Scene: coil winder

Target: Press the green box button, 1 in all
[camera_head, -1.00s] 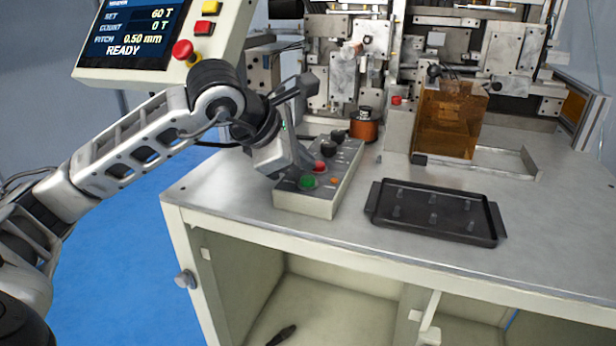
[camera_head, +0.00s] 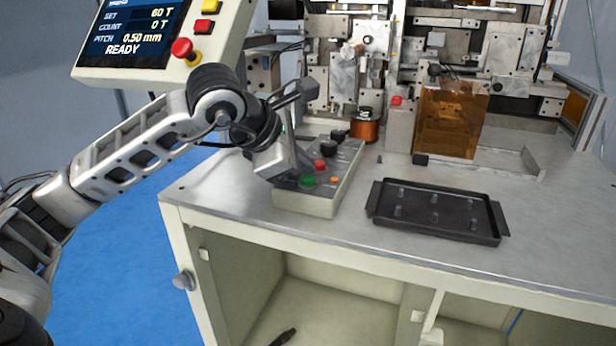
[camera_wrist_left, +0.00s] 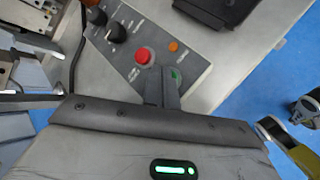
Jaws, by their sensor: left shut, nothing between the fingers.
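The green button (camera_head: 308,181) sits at the near end of the grey control box (camera_head: 310,203) on the bench. Its left part is covered by my left gripper (camera_head: 301,171) in the head view. That gripper is shut and empty, pointing down with its tips right at the button. In the left wrist view the shut fingers (camera_wrist_left: 163,90) hide much of the green button (camera_wrist_left: 176,76). I cannot tell whether they touch it. My right gripper is in neither view.
A red button (camera_head: 320,165), a small orange lamp (camera_head: 335,180) and black knobs (camera_head: 329,146) share the box. A black tray (camera_head: 437,232) lies to its right. A tilted screen panel (camera_head: 130,35) reading READY stands at upper left. A copper spool (camera_head: 364,131) stands behind.

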